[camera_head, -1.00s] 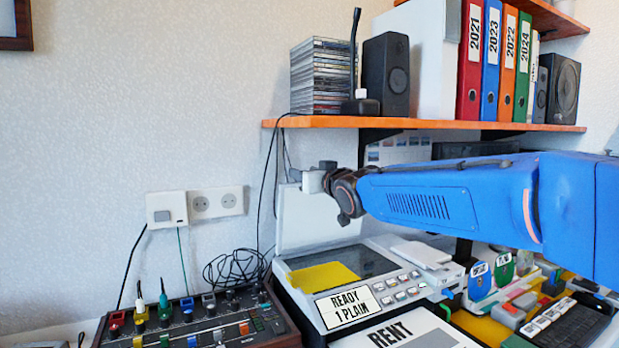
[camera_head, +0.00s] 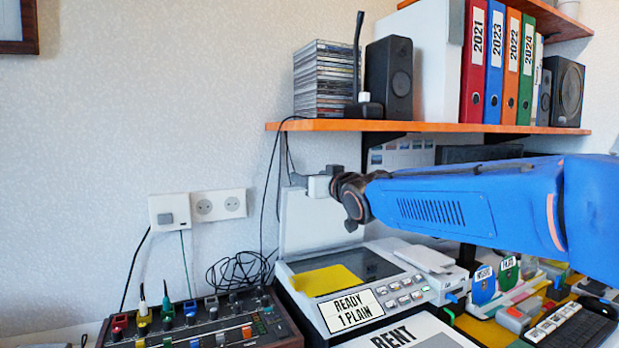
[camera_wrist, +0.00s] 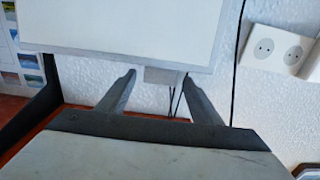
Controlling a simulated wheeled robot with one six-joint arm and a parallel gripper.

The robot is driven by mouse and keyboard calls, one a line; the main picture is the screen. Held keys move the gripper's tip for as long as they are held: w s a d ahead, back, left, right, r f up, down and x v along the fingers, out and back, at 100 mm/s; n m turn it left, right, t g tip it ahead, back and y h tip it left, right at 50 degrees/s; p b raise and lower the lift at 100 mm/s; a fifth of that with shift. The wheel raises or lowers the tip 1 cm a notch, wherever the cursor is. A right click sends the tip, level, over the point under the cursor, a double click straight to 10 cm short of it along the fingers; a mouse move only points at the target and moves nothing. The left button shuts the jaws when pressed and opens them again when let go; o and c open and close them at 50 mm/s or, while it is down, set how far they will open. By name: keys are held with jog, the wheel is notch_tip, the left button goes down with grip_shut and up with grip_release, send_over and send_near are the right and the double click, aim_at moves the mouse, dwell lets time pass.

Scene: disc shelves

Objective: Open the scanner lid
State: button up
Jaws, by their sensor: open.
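The scanner (camera_head: 375,300) stands on the desk with its glass uncovered and a yellow sheet (camera_head: 325,279) on the glass. Its pale lid (camera_head: 308,228) stands raised, nearly upright, at the wall behind the glass. My gripper (camera_head: 298,181) is at the lid's top edge. In the wrist view the lid (camera_wrist: 130,25) fills the upper part, and a small grey tab (camera_wrist: 164,76) sticks out from its edge. The open fingers of my gripper (camera_wrist: 160,78) stand on either side of this tab, apart from it. Whether they touch the lid is unclear.
An orange shelf (camera_head: 430,126) with discs, speakers and binders hangs just above my arm. Wall sockets (camera_head: 218,206) and hanging cables are left of the lid. A mixer (camera_head: 200,325) stands at the front left. Desk clutter fills the right.

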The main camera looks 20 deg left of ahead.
jog(key=v, duration=1.5)
jog(key=shift+s+d, duration=0.25)
jog(key=shift+d, duration=0.1)
jog(key=s+d+f+m+h, duration=0.1)
jog(key=d+f+m+h, duration=0.15)
jog(key=d+f, duration=0.6)
jog(key=s+d+f+m+h, duration=0.1)
jog(key=d+f+m+h, duration=0.2)
jog(key=d, duration=1.1)
jog(key=s+d+f+m+h, duration=0.1)
jog(key=d+f+h, duration=0.45)
jog(key=d, duration=0.65)
jog(key=s+d+f+m+g+h, duration=0.1)
jog(key=s+d+f+g, duration=0.2)
jog(key=s+d+f, duration=0.5)
jog(key=s+d+f+m+g+h, duration=0.1)
jog(key=s+d+f+m+g, duration=0.1)
jog(key=s+d+f, duration=0.5)
jog(key=s+f+g, duration=0.1)
jog(key=s+f, duration=0.2)
jog(key=s, duration=0.4)
jog(key=shift+s+d+f+g+h, duration=0.3)
jog(key=shift+d+g+h, duration=0.05)
jog(key=shift+g+h, duration=0.05)
